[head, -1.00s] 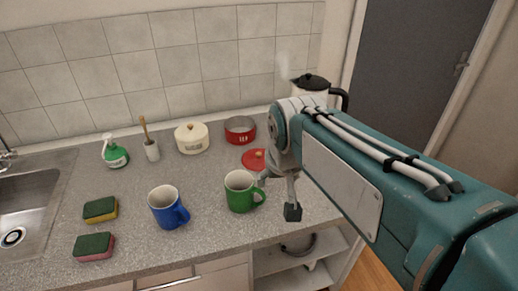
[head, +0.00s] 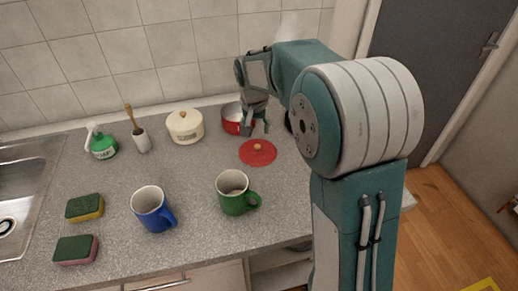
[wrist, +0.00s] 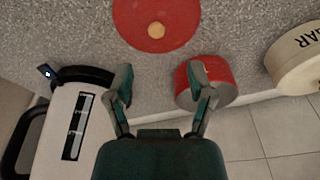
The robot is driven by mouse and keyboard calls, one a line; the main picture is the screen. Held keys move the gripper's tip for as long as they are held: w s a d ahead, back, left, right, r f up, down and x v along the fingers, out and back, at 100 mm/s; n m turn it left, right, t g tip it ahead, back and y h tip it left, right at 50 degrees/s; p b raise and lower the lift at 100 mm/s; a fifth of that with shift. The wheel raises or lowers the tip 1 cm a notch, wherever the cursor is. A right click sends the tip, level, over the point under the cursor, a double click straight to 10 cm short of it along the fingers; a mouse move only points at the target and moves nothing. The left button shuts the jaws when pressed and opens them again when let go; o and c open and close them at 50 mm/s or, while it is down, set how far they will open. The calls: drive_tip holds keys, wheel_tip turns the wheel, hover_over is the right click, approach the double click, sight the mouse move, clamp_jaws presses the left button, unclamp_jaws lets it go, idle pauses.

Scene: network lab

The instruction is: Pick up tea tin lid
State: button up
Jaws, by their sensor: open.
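The tea tin lid (head: 257,155), a flat red disc with a small wooden knob, lies on the counter in front of the open red tin (head: 230,116). In the wrist view the lid (wrist: 140,22) is at the top, partly cut off by the frame edge, and the tin (wrist: 222,78) is at centre right, partly behind a finger. My gripper (head: 257,130) is open and empty, above the counter by the tin and behind the lid in the head view. In the wrist view its spread fingers (wrist: 160,85) show, with the lid beyond their tips.
A cream sugar tin (head: 186,128) with its lid on stands left of the red tin. A green mug (head: 234,196) and a blue mug (head: 151,210) stand nearer the front. A white kettle (wrist: 65,125) is left in the wrist view. Sponges (head: 76,250) lie by the sink.

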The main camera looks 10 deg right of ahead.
sight(257, 146)
drive_tip(key=shift+w+a+f, duration=0.1)
drive_tip(key=shift+a+f, duration=0.05)
drive_tip(key=shift+f, duration=0.45)
drive_tip(key=shift+w+a+f, duration=0.1)
drive_tip(key=shift+f, duration=0.45)
drive_tip(key=f, duration=0.1)
drive_tip(key=d+f, duration=0.1)
drive_tip(key=f, duration=0.3)
drive_tip(key=shift+d, duration=0.3)
drive_tip(key=shift+w+a+f, duration=0.1)
drive_tip(key=shift+a+f, duration=0.1)
drive_tip(key=shift+f, duration=0.1)
drive_tip(key=shift+a, duration=0.2)
drive_tip(key=shift+c, duration=1)
drive_tip(key=c, duration=0.6)
clamp_jaws()
